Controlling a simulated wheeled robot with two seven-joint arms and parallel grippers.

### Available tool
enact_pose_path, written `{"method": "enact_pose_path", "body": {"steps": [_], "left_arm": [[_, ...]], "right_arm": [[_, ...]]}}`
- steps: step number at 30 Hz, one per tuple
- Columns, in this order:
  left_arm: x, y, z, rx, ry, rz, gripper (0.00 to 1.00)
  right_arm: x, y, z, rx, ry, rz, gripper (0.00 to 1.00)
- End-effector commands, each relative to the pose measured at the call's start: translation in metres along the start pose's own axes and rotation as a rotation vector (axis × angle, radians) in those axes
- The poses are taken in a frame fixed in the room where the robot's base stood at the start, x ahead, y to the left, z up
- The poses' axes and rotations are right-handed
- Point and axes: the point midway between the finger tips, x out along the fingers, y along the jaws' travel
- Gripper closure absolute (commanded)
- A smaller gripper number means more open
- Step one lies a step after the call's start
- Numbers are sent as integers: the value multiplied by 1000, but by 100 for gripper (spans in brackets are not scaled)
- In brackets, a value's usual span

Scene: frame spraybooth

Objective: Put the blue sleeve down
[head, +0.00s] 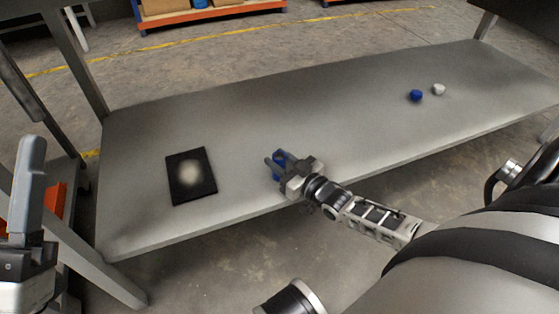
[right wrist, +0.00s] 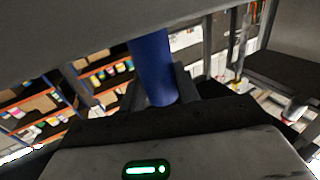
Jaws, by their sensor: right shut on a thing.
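The blue sleeve (head: 281,155) is between the fingers of my right gripper (head: 276,165), over the front middle of the grey table (head: 250,115). In the right wrist view the sleeve (right wrist: 152,65) is a plain blue cylinder between the dark fingers, and its far end meets the grey surface there; I cannot tell if it touches. My right gripper is shut on it. My left gripper (head: 30,190) is at the left edge of the head view, away from the sleeve, and its finger gap does not show clearly.
A black square mat (head: 180,193) with a pale blurred spot lies on the table, left of my right gripper. A small blue thing (head: 415,96) and a small white thing (head: 438,90) sit at the right. The tabletop between them and my gripper is clear.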

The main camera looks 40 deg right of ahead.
Motion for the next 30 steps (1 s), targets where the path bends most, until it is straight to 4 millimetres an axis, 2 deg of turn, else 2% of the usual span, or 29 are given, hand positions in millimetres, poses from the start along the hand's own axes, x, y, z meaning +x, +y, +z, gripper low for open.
{"method": "enact_pose_path", "body": {"steps": [1,2,4,14,16,23,30], "left_arm": [[0,0,0,2,2,0,43],[0,0,0,3,4,1,43],[0,0,-1,2,4,1,43],[0,0,-1,0,3,1,43],[3,-1,-3,-8,-3,1,43],[-8,-4,28,-214,-221,-80,43],[-25,3,53,-402,-402,-136,43]], "right_arm": [[0,0,2,0,1,0,92],[0,0,3,0,0,0,65],[0,0,2,0,0,0,46],[0,0,0,0,0,-1,46],[-5,0,-2,0,-3,0,46],[-50,0,-4,0,-6,0,46],[-98,0,-3,-1,-5,0,46]]}}
